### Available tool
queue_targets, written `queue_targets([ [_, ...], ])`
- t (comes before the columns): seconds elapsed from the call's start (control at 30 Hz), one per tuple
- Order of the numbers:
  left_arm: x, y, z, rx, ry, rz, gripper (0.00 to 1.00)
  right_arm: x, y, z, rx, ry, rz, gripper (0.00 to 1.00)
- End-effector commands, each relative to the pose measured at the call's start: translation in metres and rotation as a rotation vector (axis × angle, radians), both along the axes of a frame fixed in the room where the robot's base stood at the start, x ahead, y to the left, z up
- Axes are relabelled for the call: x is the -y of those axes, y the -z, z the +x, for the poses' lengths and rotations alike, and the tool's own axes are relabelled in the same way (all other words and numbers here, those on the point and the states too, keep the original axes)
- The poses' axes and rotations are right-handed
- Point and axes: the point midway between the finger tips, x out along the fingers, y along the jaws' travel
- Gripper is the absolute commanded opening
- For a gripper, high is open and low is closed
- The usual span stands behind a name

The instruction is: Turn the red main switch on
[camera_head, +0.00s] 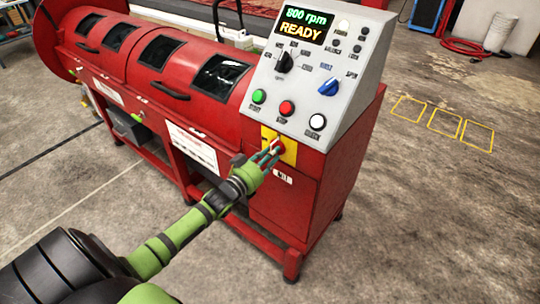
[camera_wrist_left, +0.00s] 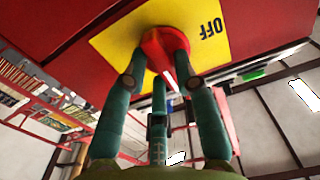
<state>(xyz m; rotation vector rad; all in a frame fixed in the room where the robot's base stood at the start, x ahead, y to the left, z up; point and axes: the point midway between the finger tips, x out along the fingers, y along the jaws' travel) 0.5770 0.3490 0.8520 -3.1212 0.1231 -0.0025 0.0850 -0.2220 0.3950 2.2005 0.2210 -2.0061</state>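The red main switch (camera_head: 278,146) is a red knob on a yellow plate (camera_head: 289,152), on the red machine's front below the control panel. In the left wrist view the knob (camera_wrist_left: 160,42) sits between my fingers, and the yellow plate (camera_wrist_left: 112,45) shows "OFF" upside down beside it. My left gripper (camera_head: 270,153) reaches the switch from the lower left. Its green fingers (camera_wrist_left: 157,62) appear closed on the knob from both sides. The fingers partly cover the knob, so its exact angle is hard to tell. My right gripper is out of view.
The grey control panel (camera_head: 325,75) above has a lit display (camera_head: 305,24) reading "800 rpm READY", a black dial (camera_head: 284,62), a blue dial (camera_head: 329,87) and green, red and white buttons. The red drum (camera_head: 160,60) extends left. Open concrete floor (camera_head: 430,220) lies right.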

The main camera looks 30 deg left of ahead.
Motion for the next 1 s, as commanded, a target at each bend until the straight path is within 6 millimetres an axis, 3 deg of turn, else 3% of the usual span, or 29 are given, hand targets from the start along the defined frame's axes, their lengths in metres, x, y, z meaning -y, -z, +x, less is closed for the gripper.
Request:
queue_targets([
  [0.47,-0.001,0.001,-0.007,-0.003,-0.001,-0.003,0.49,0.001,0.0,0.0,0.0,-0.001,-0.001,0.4],
  [1.0,-0.008,0.002,-0.101,-0.004,-0.001,-0.002,0.49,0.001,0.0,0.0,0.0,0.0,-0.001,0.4],
])
